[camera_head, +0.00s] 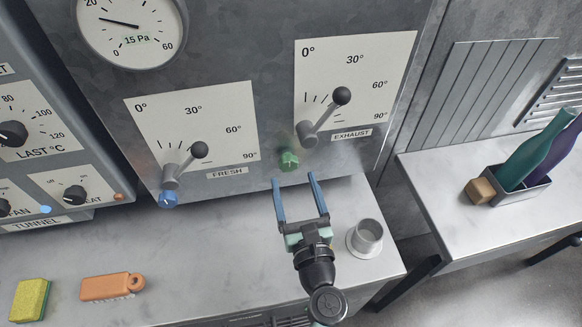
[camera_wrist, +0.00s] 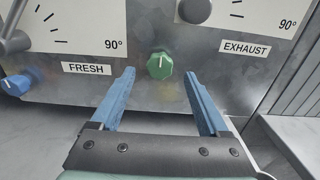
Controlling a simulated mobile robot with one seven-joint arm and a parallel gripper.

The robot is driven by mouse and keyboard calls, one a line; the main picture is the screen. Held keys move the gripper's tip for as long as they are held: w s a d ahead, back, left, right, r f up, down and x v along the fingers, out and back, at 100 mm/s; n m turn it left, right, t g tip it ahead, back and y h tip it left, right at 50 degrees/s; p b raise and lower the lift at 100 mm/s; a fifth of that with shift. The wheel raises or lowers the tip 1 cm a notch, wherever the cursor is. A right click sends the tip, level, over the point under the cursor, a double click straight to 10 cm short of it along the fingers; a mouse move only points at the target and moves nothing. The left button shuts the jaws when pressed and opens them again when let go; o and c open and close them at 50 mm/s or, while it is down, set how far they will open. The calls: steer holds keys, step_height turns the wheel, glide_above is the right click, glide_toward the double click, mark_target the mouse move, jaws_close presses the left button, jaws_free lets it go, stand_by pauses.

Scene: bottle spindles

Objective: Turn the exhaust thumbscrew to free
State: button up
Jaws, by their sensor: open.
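The exhaust thumbscrew is a green faceted knob (camera_head: 289,159) on the metal panel, below and left of the EXHAUST label (camera_head: 351,134). In the wrist view the green knob (camera_wrist: 160,66) shows a pale mark line near its top, pointing about upward. My gripper (camera_head: 297,180) is open with blue fingers. Its fingertips are just below and in front of the green knob. In the wrist view the knob appears between and beyond the fingertips (camera_wrist: 158,72), with nothing held. The exhaust lever (camera_head: 325,115) with a black ball tilts up and right over its angle scale.
A blue knob (camera_head: 169,199) and the fresh lever (camera_head: 184,165) are to the left. A metal cup (camera_head: 367,238) stands on the counter right of my gripper. A yellow-green sponge (camera_head: 31,299) and an orange brush (camera_head: 112,287) lie at left. A bottle tray (camera_head: 507,191) sits on the right-hand table.

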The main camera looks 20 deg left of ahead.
mark_target(290, 166)
steer(key=shift+x, duration=2.05)
steer(key=shift+c, duration=0.2)
jaws_close()
